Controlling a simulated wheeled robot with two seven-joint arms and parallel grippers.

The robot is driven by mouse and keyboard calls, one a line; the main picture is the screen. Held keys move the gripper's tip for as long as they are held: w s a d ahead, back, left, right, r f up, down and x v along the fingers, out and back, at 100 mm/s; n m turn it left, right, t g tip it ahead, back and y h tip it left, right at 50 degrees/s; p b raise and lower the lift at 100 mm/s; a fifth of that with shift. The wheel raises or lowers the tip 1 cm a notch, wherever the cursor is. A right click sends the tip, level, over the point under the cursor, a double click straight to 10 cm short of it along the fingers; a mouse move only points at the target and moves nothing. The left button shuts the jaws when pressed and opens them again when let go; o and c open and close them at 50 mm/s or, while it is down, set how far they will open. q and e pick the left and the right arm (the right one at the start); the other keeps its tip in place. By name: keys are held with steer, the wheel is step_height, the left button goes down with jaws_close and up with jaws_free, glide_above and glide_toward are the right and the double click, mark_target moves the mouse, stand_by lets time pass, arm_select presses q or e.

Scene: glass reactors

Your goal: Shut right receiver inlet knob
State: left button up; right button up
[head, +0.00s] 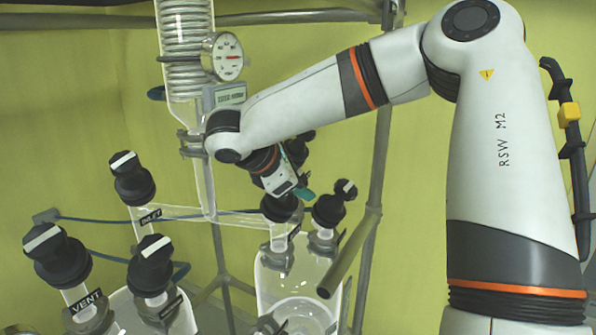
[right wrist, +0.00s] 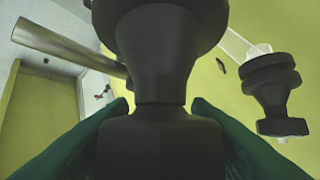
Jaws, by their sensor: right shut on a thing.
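My right gripper (head: 300,192) reaches down over the right glass receiver (head: 270,275). A black knob (head: 280,208) stands on that receiver's top, just below the gripper, with a dark label beside it that I cannot read here. In the right wrist view a large black knob (right wrist: 163,95) fills the middle. My left gripper is not in view.
Another black knob (head: 335,204) is close on the right, and a slanted metal pipe (head: 345,258) stands near it. On the left are an inlet knob (head: 131,178), a vent knob (head: 56,255) and another black knob (head: 151,264). A coil condenser with a gauge (head: 222,56) rises behind.

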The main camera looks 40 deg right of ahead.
steer(key=shift+r+m+g+y+p, duration=0.1)
steer(key=shift+m+g+y+p, duration=0.2)
steer(key=shift+m+g+p, duration=0.1)
stand_by(0.3)
steer(key=o, duration=1)
steer(key=shift+a+r+b, duration=0.15)
steer(key=shift+a+b, duration=0.15)
steer(key=shift+b, duration=0.05)
steer(key=b+v, duration=0.2)
steer(key=v, duration=0.4)
steer(key=shift+r, duration=0.25)
steer(key=shift+a, duration=0.15)
